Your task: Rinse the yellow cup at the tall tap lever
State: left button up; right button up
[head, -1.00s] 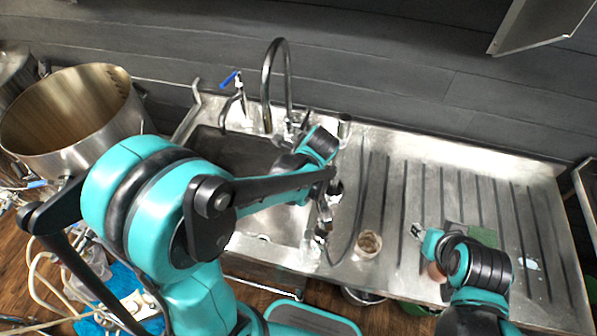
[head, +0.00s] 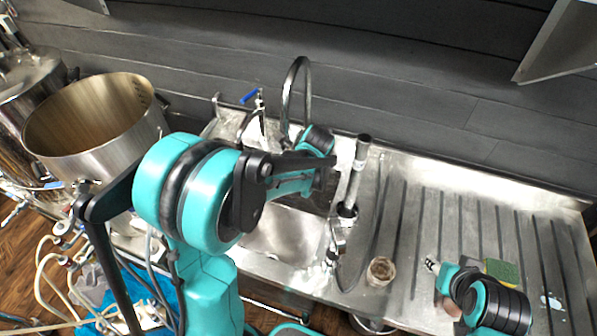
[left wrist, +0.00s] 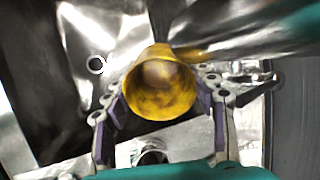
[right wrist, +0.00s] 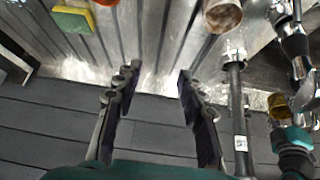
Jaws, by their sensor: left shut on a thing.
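The yellow cup (left wrist: 160,88) sits between the fingers of my left gripper (left wrist: 160,84), which is shut on it. Its open mouth faces the left wrist camera. The right wrist view also shows the cup (right wrist: 281,104) at the right edge. In the head view my left arm hides the cup and most of that gripper, over the sink (head: 285,238). The tall curved tap (head: 286,105) stands behind the sink; I cannot clearly make out its lever. My right gripper (right wrist: 158,72) is open and empty above the drainboard side.
A blue-handled tap (head: 252,97) stands left of the tall tap. An upright chrome fitting (head: 354,175) stands by the sink's right edge. A small brownish cup (head: 381,270) and a yellow-green sponge (head: 502,272) are on the ribbed drainboard (head: 470,225). A large steel pot (head: 95,130) is at left.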

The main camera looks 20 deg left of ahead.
dwell(0.3)
jog(key=shift+c, duration=0.7)
jog(key=w+a+r+g+y, duration=0.1)
jog(key=w+a+r+g, duration=0.1)
jog(key=w+a+r, duration=0.75)
jog(key=w+a+r+g+y, duration=0.1)
jog(key=w+a+r, duration=0.4)
jog(key=w, duration=0.7)
jog(key=w+a+f+g, duration=0.1)
jog(key=w+a+f, duration=0.2)
jog(key=a, duration=0.5)
jog(key=w+a+f+g, duration=0.2)
jog(key=w+a+f, duration=0.15)
jog(key=a, duration=0.35)
jog(key=w+a+f+g, duration=0.1)
jog(key=w+a+f, duration=0.25)
jog(key=a, duration=0.45)
jog(key=f, duration=0.3)
jog(key=a+f, duration=0.1)
jog(key=f, duration=0.7)
jog(key=shift+s+a+f, duration=0.2)
jog(key=shift+s+a, duration=0.05)
jog(key=shift+a, duration=0.1)
